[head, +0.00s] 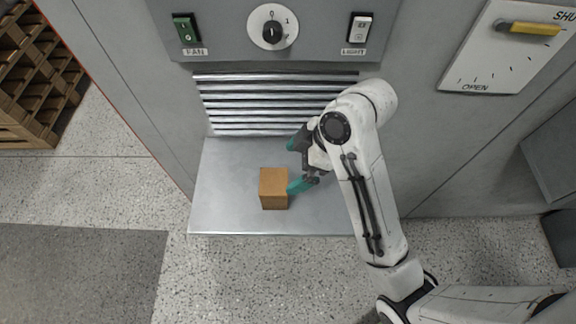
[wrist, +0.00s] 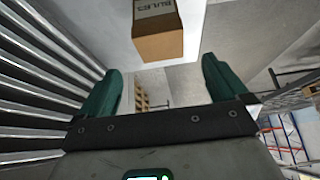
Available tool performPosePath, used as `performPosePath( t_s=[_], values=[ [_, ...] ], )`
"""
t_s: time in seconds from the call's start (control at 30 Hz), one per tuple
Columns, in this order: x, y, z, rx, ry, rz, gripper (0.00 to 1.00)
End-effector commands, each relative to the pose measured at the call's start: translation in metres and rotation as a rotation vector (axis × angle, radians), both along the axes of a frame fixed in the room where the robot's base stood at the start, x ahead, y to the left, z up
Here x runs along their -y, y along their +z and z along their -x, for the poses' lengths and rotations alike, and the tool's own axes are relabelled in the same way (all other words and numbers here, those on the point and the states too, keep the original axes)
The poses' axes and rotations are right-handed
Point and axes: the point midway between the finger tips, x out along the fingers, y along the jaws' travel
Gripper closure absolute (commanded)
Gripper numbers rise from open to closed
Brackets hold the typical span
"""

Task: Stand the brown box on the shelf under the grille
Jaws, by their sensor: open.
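The brown box (head: 273,188) rests on the metal shelf (head: 225,205) under the grille (head: 280,103), near the shelf's middle and front. My gripper (head: 297,163) is open and empty, just right of the box, with one teal finger toward the grille and the other close to the box's right side. I cannot tell if that finger touches it. In the wrist view the box (wrist: 160,38) is beyond the open fingertips (wrist: 157,75), with printed text on one face. The grille slats (wrist: 40,70) run along the left there.
A panel above the grille carries a green fan switch (head: 187,29), a round dial (head: 272,27) and a light switch (head: 360,29). A plate with a yellow handle (head: 530,28) is at right. Wooden crates (head: 35,80) stand at left. The shelf's left part is clear.

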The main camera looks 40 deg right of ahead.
Motion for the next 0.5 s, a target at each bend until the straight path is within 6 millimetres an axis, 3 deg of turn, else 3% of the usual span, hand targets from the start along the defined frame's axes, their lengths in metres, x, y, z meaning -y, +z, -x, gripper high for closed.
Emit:
performPosePath(
  t_s=[0.3,0.37,0.5],
  values=[
    [0.002,0.0,0.005,-0.014,-0.018,-0.002,0.0],
    [0.002,-0.009,0.013,-0.046,-0.067,-0.004,0.0],
    [0.007,-0.05,0.055,-0.192,-0.319,0.013,0.0]
  ],
)
